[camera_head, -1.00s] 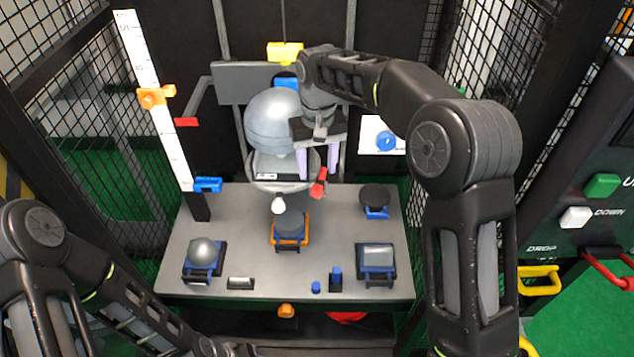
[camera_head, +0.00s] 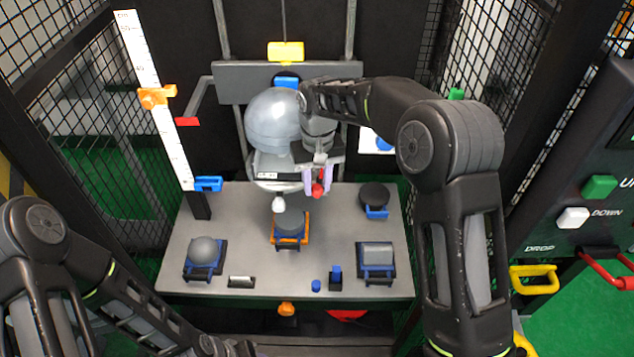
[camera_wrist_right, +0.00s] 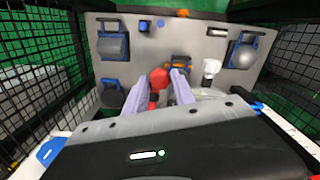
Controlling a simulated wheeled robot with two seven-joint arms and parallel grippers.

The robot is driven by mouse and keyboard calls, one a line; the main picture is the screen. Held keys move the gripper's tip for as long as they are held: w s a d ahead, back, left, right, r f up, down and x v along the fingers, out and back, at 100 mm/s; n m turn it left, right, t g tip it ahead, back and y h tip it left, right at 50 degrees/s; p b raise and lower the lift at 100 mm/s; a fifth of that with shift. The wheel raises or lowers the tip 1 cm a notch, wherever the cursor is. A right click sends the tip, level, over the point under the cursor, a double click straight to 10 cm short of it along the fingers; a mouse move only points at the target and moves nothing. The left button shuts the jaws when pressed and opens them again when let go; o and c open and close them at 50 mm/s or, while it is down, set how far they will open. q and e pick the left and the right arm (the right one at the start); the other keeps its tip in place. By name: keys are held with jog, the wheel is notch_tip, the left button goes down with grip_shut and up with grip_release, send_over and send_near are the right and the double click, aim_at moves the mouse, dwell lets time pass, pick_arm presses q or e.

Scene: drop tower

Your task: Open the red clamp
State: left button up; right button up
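The red clamp (camera_head: 318,190) is at the right side of the grey dome-headed drop carriage (camera_head: 272,122), above the table; its rounded handle end shows. My right gripper (camera_head: 318,178) hangs over it with the two pale fingers apart, one on each side of the red handle. In the right wrist view the red clamp (camera_wrist_right: 158,80) stands between the fingers, close to both; firm contact cannot be made out. The clamp's base is hidden by the gripper and carriage. My left arm is at the lower left; its fingers are out of the picture.
The grey table (camera_head: 340,220) below carries an orange-framed holder (camera_head: 290,240) and several blue-framed holders. A white ruler (camera_head: 150,90) with an orange slider (camera_head: 155,97) stands at left. Mesh walls flank both sides. A button panel (camera_head: 590,210) is at right.

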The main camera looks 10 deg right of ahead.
grip_shut()
jog(key=m, duration=0.2)
jog(key=w+a+m, duration=0.1)
jog(key=shift+a+m, duration=0.1)
jog(key=shift+m, duration=0.3)
jog(key=shift+o, duration=2.4)
grip_release()
